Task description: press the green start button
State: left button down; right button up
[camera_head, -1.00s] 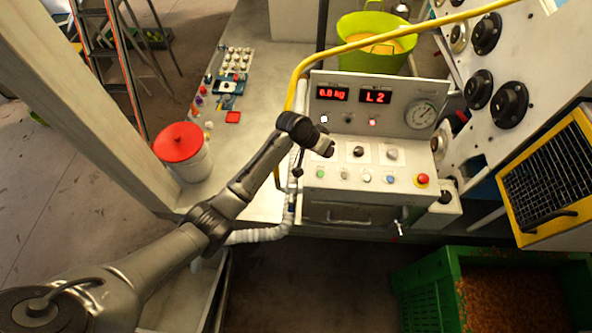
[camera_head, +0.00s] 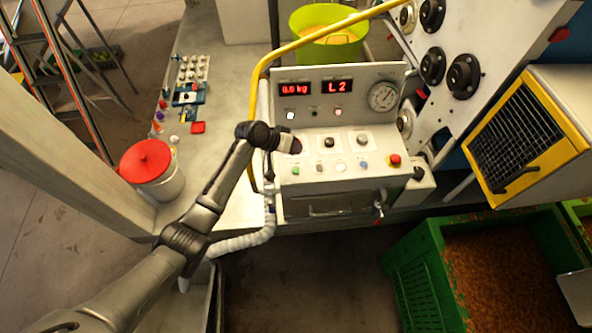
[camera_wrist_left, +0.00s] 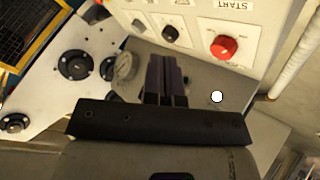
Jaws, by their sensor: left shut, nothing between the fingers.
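The green start button (camera_head: 295,170) is at the left end of the lower row on the white control panel's (camera_head: 318,181) sloped front in the head view. My left gripper (camera_head: 293,145) is over the panel's left part, farther back than the button, beside a red knob. In the left wrist view the shut, empty fingers (camera_wrist_left: 165,80) show in front of the panel. There the red knob (camera_wrist_left: 225,47) and an upside-down START label (camera_wrist_left: 235,5) show, but the green button is out of frame. I cannot tell whether the fingers touch anything. My right gripper is not in view.
A yellow pipe (camera_head: 258,95) runs along the panel's left side. A red emergency button (camera_head: 395,160) is at the panel's right end. A white bucket with red lid (camera_head: 146,160) stands left on the counter. A green crate (camera_head: 412,284) is on the floor at right.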

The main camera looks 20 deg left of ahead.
pick_arm(q)
jog(key=b, duration=0.5)
send_over(295, 169)
notch_tip(295, 169, down, 6)
jog(key=shift+r, duration=0.1)
notch_tip(295, 169, down, 2)
jog(key=shift+f+b, duration=0.15)
jog(key=shift+b, duration=0.7)
jog(key=shift+f, duration=0.15)
dwell(0.6)
jog(key=shift+f, duration=0.15)
jog(key=shift+f, duration=0.25)
dwell(0.4)
